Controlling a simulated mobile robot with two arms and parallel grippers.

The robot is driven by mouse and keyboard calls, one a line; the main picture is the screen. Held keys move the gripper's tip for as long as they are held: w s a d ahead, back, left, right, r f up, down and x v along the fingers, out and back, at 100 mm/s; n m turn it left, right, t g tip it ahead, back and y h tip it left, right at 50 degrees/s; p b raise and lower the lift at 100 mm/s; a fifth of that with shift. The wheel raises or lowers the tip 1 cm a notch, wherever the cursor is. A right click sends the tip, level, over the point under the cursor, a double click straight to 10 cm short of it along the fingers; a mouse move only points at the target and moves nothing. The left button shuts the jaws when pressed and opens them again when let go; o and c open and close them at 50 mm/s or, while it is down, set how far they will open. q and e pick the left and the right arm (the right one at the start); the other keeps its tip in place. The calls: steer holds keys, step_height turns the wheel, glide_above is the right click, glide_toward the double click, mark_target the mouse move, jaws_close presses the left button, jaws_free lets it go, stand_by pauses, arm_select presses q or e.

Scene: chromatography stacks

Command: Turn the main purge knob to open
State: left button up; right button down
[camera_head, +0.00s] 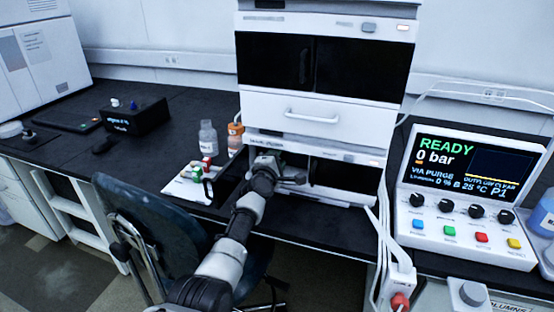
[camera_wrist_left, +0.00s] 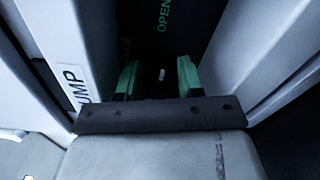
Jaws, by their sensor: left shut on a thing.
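The main purge knob (camera_wrist_left: 161,76) shows in the left wrist view as a very dark shape with a small white mark. It lies between the green fingertips of my left gripper (camera_wrist_left: 157,82), which is shut on it. Green "OPEN" lettering (camera_wrist_left: 165,16) stands on the dark panel beyond the knob, and dimmer, partly legible lettering is at its left. In the head view my left gripper (camera_head: 294,179) reaches the lower front of the instrument stack (camera_head: 325,108). The knob is hidden there. My right gripper is not in view.
A "PUMP" label (camera_wrist_left: 73,88) marks the pale wall close at left in the wrist view. In the head view a control box (camera_head: 465,195) reads "READY 0 bar". Bottles (camera_head: 208,138) stand by a white tray (camera_head: 180,187) left of my arm. A chair (camera_head: 150,225) stands before the bench.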

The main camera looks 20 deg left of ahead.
arm_select(q)
steer(key=shift+f, duration=0.1)
stand_by(0.3)
steer(key=o, duration=0.9)
steer(key=shift+o, duration=0.2)
steer(key=shift+s+p, duration=0.35)
steer(key=s+p, duration=0.3)
steer(key=s, duration=0.7)
steer(key=shift+a+p, duration=0.2)
steer(key=shift+p, duration=0.15)
